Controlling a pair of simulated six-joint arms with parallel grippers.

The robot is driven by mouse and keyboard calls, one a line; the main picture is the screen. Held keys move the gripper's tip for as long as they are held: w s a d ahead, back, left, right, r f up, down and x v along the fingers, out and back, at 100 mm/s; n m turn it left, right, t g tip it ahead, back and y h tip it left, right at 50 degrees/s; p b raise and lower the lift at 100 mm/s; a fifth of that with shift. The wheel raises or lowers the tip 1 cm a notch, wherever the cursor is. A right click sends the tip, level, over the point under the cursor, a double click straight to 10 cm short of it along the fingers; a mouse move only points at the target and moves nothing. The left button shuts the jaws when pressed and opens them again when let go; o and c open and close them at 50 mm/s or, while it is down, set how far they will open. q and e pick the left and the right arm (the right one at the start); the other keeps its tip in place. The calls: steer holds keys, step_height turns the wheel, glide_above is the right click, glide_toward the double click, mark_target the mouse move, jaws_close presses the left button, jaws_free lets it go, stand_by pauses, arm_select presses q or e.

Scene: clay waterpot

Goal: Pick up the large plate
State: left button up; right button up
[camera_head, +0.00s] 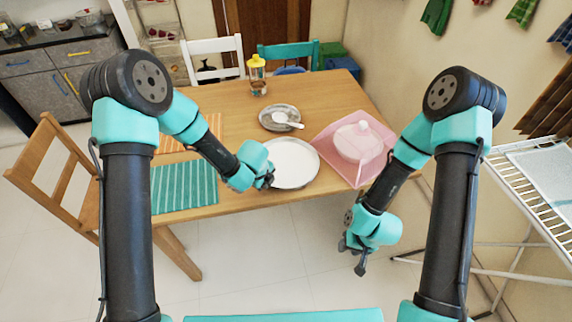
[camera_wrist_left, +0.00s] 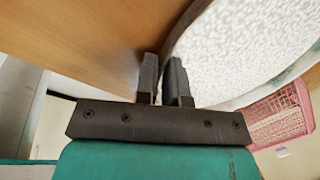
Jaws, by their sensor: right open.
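The large plate (camera_head: 292,164) is round and white with a darker rim, at the table's front edge in the head view. In the left wrist view the plate (camera_wrist_left: 235,50) fills the upper right. My left gripper (camera_head: 269,179) is at the plate's left rim. In its wrist view the two fingers (camera_wrist_left: 163,78) stand close together with the rim running between them, so it appears shut on the plate. I cannot tell whether the plate is off the table. My right gripper (camera_head: 356,258) is open and empty, low in front of the table.
A yellow-topped bottle (camera_head: 257,77) stands farther back. A green striped mat (camera_head: 184,188) lies left.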

arm_select(q)
steer(key=shift+c, duration=0.2)
jaws_close()
steer(key=shift+r, duration=0.2)
steer(key=shift+w+d+v, duration=0.1)
steer(key=shift+w+v, duration=0.05)
steer(key=shift+v, duration=0.65)
steer(key=shift+w+d+v, duration=0.1)
steer(key=shift+w+v, duration=0.05)
steer(key=shift+v, duration=0.65)
steer(key=s+d+r, duration=0.1)
steer(key=s, duration=1.5)
steer(key=shift+d+r, duration=0.15)
steer(key=shift+r, duration=0.15)
